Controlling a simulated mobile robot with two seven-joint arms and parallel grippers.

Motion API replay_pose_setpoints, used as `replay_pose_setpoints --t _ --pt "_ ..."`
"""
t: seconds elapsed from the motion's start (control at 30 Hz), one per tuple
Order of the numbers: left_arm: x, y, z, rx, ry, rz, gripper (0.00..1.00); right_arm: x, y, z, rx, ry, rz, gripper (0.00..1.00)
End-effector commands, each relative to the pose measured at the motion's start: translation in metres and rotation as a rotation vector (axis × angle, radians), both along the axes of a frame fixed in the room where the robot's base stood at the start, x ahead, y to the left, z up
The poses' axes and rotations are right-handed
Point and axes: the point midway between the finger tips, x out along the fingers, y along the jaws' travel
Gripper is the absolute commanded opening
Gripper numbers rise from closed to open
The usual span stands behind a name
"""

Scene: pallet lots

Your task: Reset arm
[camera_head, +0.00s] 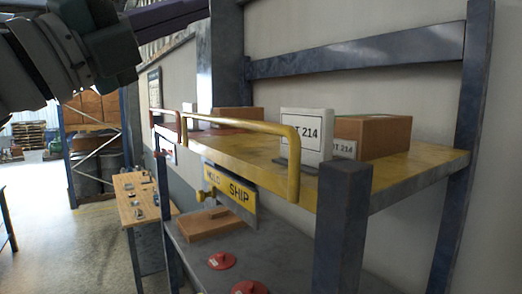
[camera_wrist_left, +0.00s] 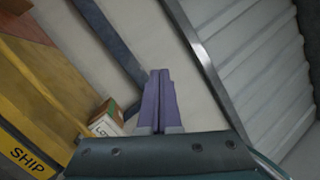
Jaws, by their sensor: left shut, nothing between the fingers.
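My left arm enters the head view at the upper left, dark grey. Its purple gripper (camera_head: 180,13) is at the top edge, above the shelf and clear of it. In the left wrist view the two purple fingers (camera_wrist_left: 160,74) lie together, shut and empty, with only the wall and beams behind them. My right gripper is in neither view.
A "HOLD SHIP" sign (camera_head: 230,190) hangs below. A wooden bench (camera_head: 135,190) stands left, with open floor (camera_head: 60,235) beside it.

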Motion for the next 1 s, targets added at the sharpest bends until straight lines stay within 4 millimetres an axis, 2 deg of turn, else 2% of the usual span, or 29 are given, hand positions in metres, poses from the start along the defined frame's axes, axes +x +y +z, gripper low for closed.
replay_pose_setpoints --t 0.03,0.07,0.13,0.17,0.2,0.27,0.3,0.37,0.4,0.47,0.5,0.6,0.73,0.8,0.87,1.0 --pt "0.002 0.013 -0.020 -0.175 0.139 0.051 0.00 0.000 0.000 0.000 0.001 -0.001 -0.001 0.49" --pt "0.005 0.023 -0.033 -0.276 0.225 0.090 0.00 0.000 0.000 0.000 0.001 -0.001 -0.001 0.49" --pt "0.005 0.050 -0.074 -0.502 0.436 0.192 0.00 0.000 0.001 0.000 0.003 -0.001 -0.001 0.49" --pt "0.003 0.061 -0.095 -0.590 0.532 0.241 0.00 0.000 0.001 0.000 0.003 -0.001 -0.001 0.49" --pt "-0.003 0.074 -0.127 -0.702 0.660 0.309 0.00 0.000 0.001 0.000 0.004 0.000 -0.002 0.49" --pt "-0.019 0.090 -0.172 -0.844 0.837 0.408 0.00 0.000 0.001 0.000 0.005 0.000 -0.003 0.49" --pt "-0.033 0.099 -0.201 -0.924 0.950 0.476 0.00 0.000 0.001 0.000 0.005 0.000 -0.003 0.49" --pt "-0.060 0.107 -0.244 -1.032 1.115 0.577 0.00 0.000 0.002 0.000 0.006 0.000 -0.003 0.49" --pt "-0.081 0.111 -0.270 -1.094 1.222 0.647 0.00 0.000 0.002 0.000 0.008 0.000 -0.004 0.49" --pt "-0.116 0.114 -0.304 -1.174 1.375 0.750 0.00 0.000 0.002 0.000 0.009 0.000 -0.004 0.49" --pt "-0.140 0.114 -0.323 -1.219 1.470 0.818 0.00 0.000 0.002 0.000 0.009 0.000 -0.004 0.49" --pt "-0.198 0.111 -0.357 -1.297 1.673 0.970 0.00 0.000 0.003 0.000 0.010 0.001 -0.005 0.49" --pt "-0.254 0.105 -0.377 -1.346 1.851 1.113 0.00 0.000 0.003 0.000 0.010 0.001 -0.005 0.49" --pt "-0.272 0.103 -0.382 -1.355 1.903 1.159 0.00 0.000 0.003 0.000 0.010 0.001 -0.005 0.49" --pt "-0.280 0.102 -0.383 -1.358 1.929 1.181 0.00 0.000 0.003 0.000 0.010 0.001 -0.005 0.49" --pt "-0.282 0.102 -0.384 -1.359 1.935 1.186 0.00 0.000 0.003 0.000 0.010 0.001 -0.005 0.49"
